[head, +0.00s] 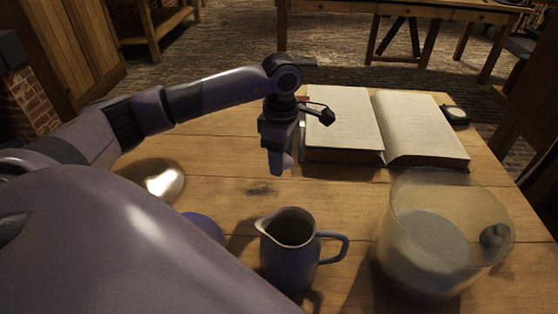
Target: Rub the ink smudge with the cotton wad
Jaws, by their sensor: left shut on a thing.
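The ink smudge (262,189) is a faint dark patch on the wooden table, left of the middle. My left gripper (278,168) points down just behind and to the right of the smudge, near the table top. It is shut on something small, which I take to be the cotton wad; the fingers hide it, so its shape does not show. I cannot tell whether it touches the wood. My right gripper is not in view.
A blue jug (290,256) stands in front of the smudge. A large glass jar (440,240) is at the right. An open book (425,130) lies behind, with a small round dial (456,114) beside it. A shiny dish (160,178) and a partly hidden blue object (204,225) are left.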

